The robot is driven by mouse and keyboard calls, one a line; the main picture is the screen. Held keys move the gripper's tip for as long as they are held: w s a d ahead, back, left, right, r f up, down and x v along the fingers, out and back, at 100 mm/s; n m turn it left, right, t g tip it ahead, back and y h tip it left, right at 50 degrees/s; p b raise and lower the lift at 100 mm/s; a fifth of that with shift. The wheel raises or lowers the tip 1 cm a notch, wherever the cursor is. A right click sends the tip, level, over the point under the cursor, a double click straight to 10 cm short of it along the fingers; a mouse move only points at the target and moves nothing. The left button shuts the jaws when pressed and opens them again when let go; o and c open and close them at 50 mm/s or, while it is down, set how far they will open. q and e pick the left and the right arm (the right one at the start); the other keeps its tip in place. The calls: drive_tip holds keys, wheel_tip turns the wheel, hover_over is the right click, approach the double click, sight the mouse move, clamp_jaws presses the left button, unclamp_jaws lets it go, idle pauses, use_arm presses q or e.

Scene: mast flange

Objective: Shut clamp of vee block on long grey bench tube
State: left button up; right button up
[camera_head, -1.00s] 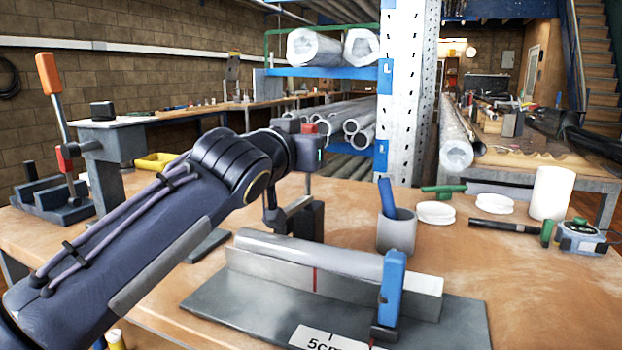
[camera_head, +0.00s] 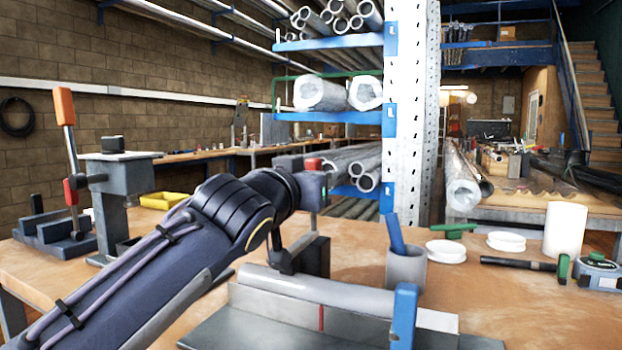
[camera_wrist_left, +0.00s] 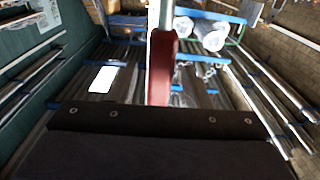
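The long grey tube (camera_head: 330,292) lies along the pale vee block (camera_head: 270,306), which stands on a grey plate at the bottom of the head view. A red line marks the block's side. A blue upright piece (camera_head: 404,318) stands at its right end. Behind the left end is a dark clamp body (camera_head: 316,257) with a slanted grey arm. My left gripper (camera_head: 313,184) is above this clamp, beside a small red part. In the left wrist view a red part (camera_wrist_left: 162,70) on a pale rod stands upright ahead of the gripper. The fingers are not clear. My right gripper is not seen.
A grey cup (camera_head: 406,267) with a blue item stands behind the tube. An orange-handled clamp (camera_head: 65,110) and grey stand are at left.

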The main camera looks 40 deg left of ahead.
use_arm(q)
drive_tip(key=shift+s, duration=0.1)
drive_tip(key=p+v, duration=0.1)
drive_tip(key=v, duration=0.6)
drive_tip(key=shift+s+d, duration=0.1)
drive_tip(key=shift+s, duration=0.2)
idle(0.3)
